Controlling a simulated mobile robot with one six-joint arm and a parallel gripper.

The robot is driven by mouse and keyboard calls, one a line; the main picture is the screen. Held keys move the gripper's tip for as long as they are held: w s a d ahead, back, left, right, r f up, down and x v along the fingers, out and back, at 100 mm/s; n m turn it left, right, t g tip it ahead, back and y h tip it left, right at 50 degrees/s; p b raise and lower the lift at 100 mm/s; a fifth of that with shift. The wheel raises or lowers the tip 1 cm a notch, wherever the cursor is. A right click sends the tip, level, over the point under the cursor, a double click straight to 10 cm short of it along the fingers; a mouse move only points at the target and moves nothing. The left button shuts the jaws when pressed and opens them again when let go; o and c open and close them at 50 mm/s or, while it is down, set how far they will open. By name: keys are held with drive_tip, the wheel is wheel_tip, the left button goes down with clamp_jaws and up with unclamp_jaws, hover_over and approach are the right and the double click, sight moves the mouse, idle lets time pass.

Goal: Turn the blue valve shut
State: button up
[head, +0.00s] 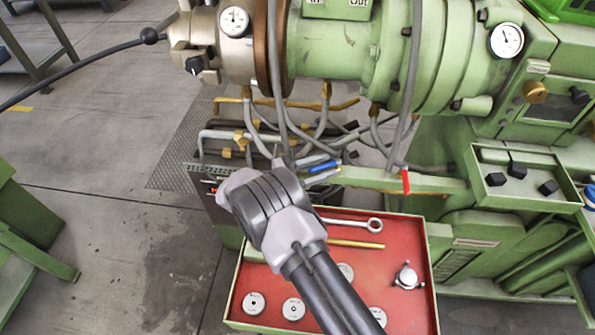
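A blue valve handle (324,167) shows near the middle of the picture, just right of the end of my arm. It lies among the grey hoses and pipes below the green machine body. My gripper (237,186) is at the far end of my arm, left of the blue handle and in front of the pipes. My own wrist hides its fingers, so I cannot see whether they are open or shut. I also cannot tell whether anything touches the blue handle.
A red-lined tray (408,235) below holds a wrench (350,224), a brass rod and several round metal parts. A red handle (406,182) is right of the blue one. Hoses hang close above. Open floor (110,170) lies to the left.

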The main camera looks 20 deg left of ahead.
drive_tip(key=p+v, duration=0.1)
drive_tip(key=v, duration=1.4)
drive_tip(key=shift+s, duration=0.1)
